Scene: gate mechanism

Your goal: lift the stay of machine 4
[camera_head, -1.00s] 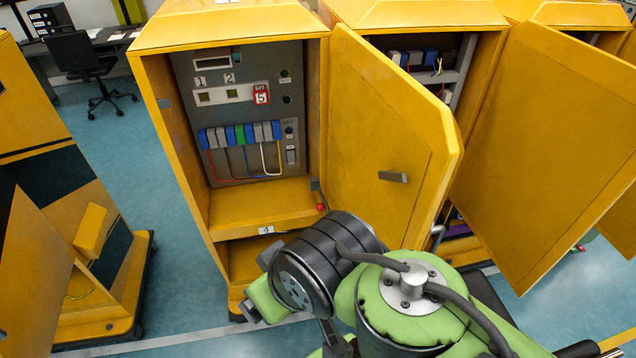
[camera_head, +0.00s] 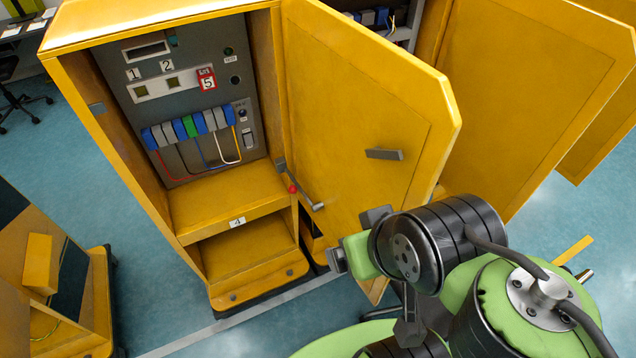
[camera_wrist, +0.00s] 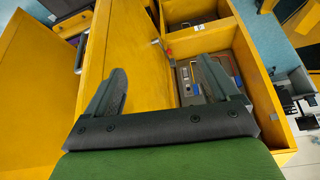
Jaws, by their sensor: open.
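Machine 4 is a yellow cabinet (camera_head: 245,195) with its number label (camera_head: 237,222) on the sill and its door (camera_head: 365,110) standing open. The stay (camera_head: 307,198) is a thin grey bar with a red knob (camera_head: 293,188), low at the hinge side between cabinet and door. In the wrist view, the red knob (camera_wrist: 169,52) shows small, beyond the fingertips. My gripper (camera_head: 354,238) is open and empty, right of and lower than the stay in the head view, by the door's lower part. Both fingers of my gripper (camera_wrist: 160,72) show apart in the wrist view, not touching the stay.
The open door has a grey handle (camera_head: 384,154). Inside the cabinet is a grey panel (camera_head: 185,100) with breakers and wires. Another yellow machine (camera_head: 50,280) stands at left and another open door (camera_head: 520,90) at right. Blue floor is free between the left machine and machine 4.

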